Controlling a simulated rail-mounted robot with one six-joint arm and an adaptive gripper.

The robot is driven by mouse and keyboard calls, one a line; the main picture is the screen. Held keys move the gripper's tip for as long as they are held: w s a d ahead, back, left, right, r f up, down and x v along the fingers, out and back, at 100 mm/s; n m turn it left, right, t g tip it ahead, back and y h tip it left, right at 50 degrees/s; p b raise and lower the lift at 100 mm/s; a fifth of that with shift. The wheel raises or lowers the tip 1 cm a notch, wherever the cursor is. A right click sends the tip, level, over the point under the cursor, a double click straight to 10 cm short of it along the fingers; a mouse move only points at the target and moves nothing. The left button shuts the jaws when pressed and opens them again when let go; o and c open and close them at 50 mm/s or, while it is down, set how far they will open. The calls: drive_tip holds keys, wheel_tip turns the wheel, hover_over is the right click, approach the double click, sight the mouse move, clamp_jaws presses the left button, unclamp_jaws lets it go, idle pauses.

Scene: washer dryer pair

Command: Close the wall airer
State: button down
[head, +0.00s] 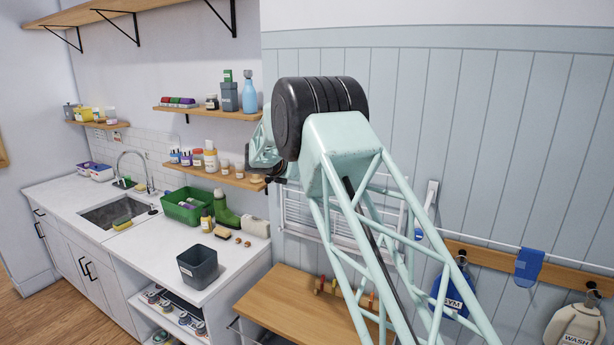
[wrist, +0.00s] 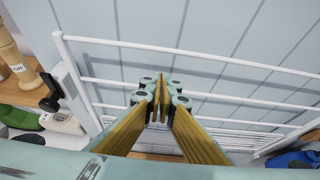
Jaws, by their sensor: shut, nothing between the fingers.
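The wall airer (head: 297,212) is a white rack of thin bars on the blue-grey panelled wall, partly hidden behind my arm in the head view. In the wrist view its white bars (wrist: 190,48) cross the picture, with a white side piece and a black knob (wrist: 50,92) at the left. I cannot tell how far it stands out from the wall. My gripper (wrist: 159,84) is shut and empty, its fingertips over the upper bars. I cannot tell if they touch the airer. In the head view the fingers are mostly hidden behind my arm.
A wooden worktop (head: 290,305) lies below the airer. Left are shelves with bottles (head: 210,160), a counter with a green crate (head: 188,207) and a dark bin (head: 198,267). Right is a peg rail (head: 480,256) with hanging bags (head: 575,325) and a blue cloth (head: 528,266).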

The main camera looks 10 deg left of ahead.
drive_tip(key=shift+s, duration=0.15)
drive_tip(key=s+a+r+b, duration=0.2)
drive_tip(key=s+a+r, duration=0.1)
drive_tip(key=s+r, duration=0.5)
drive_tip(key=shift+s+a+r, duration=0.2)
drive_tip(key=shift+s+r, duration=0.1)
drive_tip(key=shift+r, duration=0.3)
idle(0.4)
